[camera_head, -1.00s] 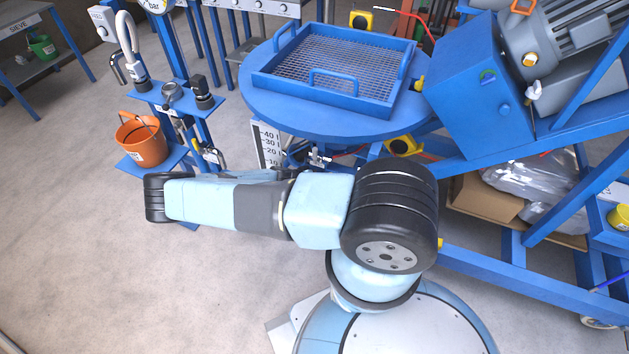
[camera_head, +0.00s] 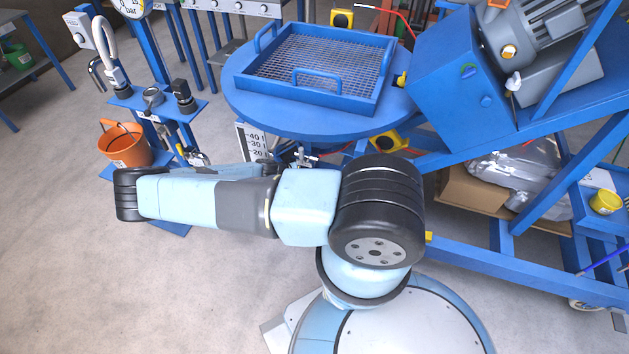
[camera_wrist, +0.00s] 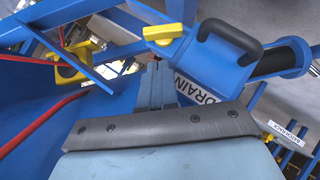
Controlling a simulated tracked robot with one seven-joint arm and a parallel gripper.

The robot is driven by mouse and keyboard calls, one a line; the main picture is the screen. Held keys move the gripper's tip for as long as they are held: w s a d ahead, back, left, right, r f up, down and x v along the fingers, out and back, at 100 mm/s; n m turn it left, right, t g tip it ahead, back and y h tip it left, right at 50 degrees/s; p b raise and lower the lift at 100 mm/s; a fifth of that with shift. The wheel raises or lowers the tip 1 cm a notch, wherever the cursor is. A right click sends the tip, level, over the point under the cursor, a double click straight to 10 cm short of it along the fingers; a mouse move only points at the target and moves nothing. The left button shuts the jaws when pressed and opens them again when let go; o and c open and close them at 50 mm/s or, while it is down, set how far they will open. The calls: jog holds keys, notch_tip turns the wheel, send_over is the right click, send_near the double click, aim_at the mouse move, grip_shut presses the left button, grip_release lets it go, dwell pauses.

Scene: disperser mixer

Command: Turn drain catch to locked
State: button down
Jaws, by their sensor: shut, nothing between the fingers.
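In the wrist view a blue drain part labelled DRAIN (camera_wrist: 197,87) has a black handle (camera_wrist: 232,38) and a blue and black outlet on its right. A yellow catch lever (camera_wrist: 164,34), likely the drain catch, lies roughly crosswise beside the handle. My gripper (camera_wrist: 156,68) is shut and empty. Its fingertips appear just below the yellow lever in the picture; I cannot tell whether they touch anything. In the head view my arm covers this area, and neither the gripper nor the catch can be made out.
A blue round table (camera_head: 240,105) bears a blue sieve tray (camera_head: 325,102). A blue frame (camera_head: 480,265) stands at right, with a cardboard box (camera_head: 470,190) on it. A red cable (camera_wrist: 45,122) crosses the wrist view. Floor at lower left is clear.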

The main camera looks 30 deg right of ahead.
jog(key=s+a+r, duration=0.3)
jog(key=s+r, duration=0.6)
jog(key=s, duration=0.4)
jog(key=shift+s+r, duration=0.15)
jog(key=shift+s, duration=0.05)
